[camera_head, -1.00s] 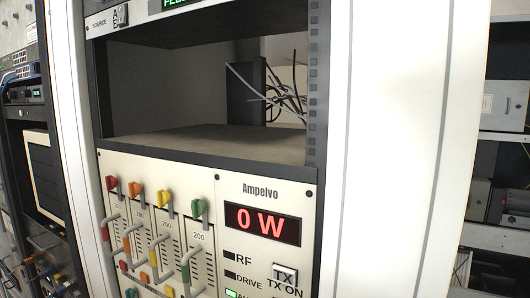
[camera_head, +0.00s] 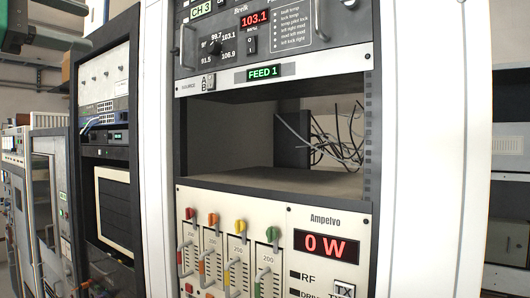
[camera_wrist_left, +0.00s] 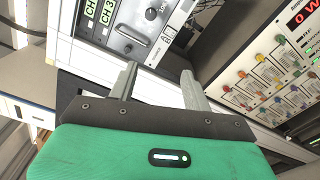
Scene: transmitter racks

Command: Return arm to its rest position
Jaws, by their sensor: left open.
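My left gripper (camera_head: 66,42) shows in the head view at the top left corner, cut off by the frame edge. In the left wrist view the green gripper (camera_wrist_left: 158,74) has its two grey fingers apart with nothing between them. It is in front of the transmitter rack and touches nothing that I can see. The rack's Ampelvo panel (camera_head: 330,220) reads 0 W in red and has rows of coloured levers. Above it is an empty bay with loose cables (camera_head: 345,140). My right gripper is in neither view.
A white rack post (camera_head: 430,150) stands at right. A second rack (camera_head: 105,180) with a dark screen stands at left, with grey cabinets (camera_head: 30,200) beyond.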

